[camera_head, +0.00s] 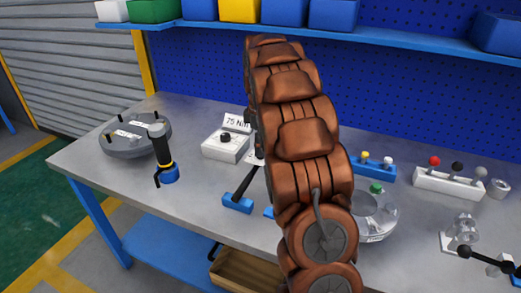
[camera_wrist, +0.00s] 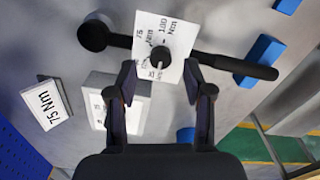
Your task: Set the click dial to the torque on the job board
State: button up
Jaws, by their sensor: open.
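In the wrist view a white dial plate (camera_wrist: 178,34) sits over a long black wrench. The dial's dark round knob (camera_wrist: 160,55) stands at the plate's middle. Around it are printed markings; "100 Nm" reads on the right, others are partly legible. The knob's setting is unclear. My gripper (camera_wrist: 160,82) is open, its two fingers apart on either side below the knob, with nothing between them. The job board (camera_wrist: 46,104) is a white card reading "75 Nm"; it also shows in the head view (camera_head: 237,122).
A white box (camera_head: 222,147) with a black knob stands before the card. The wrench (camera_wrist: 232,66) lies near blue blocks (camera_wrist: 258,60). A tool with a blue base (camera_head: 163,160) and a grey flanged shell (camera_head: 135,143) are left. A glass dome (camera_head: 375,218) and rack (camera_head: 448,184) are right.

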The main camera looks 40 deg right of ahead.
jog(key=shift+f, duration=1.25)
grip_shut()
